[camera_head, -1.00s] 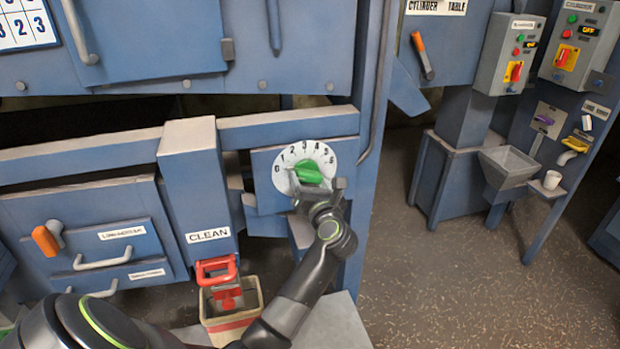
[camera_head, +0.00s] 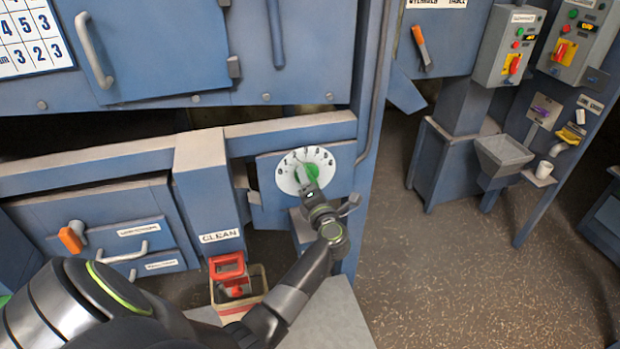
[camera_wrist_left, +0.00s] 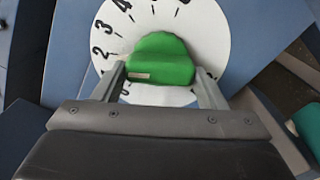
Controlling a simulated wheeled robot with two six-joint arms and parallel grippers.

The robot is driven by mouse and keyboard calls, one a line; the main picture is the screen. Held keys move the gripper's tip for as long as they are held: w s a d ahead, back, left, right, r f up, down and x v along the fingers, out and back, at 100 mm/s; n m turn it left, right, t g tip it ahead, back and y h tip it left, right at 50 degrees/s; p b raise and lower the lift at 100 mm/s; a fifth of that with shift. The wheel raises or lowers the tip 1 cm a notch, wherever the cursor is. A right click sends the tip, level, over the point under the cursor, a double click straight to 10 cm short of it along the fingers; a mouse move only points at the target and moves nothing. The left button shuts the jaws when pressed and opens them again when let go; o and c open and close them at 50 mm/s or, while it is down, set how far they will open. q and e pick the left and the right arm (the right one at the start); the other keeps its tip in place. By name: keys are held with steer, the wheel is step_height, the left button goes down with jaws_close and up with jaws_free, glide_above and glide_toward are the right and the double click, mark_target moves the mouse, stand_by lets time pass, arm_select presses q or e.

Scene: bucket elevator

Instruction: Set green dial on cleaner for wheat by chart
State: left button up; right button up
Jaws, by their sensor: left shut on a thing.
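The green dial (camera_head: 313,171) sits on a round white plate (camera_head: 289,182) with numbers around its rim, on a blue panel. My left gripper (camera_head: 306,183) reaches it from below right and covers part of it. In the left wrist view the green knob (camera_wrist_left: 160,58) lies between the two fingers of my left gripper (camera_wrist_left: 160,82), which is shut on it. Numbers such as 2, 3 and 4 show beside the knob; which one it points to I cannot tell. The chart (camera_head: 33,38) at the top left is cut off, with rows of numbers. My right gripper is out of view.
A blue chute marked CLEAN (camera_head: 207,185) stands left of the dial, with a red handle (camera_head: 228,267) and a bin (camera_head: 252,303) below. Control boxes (camera_head: 512,45) and a hopper (camera_head: 502,152) stand at right, beyond open floor.

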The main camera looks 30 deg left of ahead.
arm_select(q)
steer(key=shift+m, duration=0.3)
steer(key=o, duration=1)
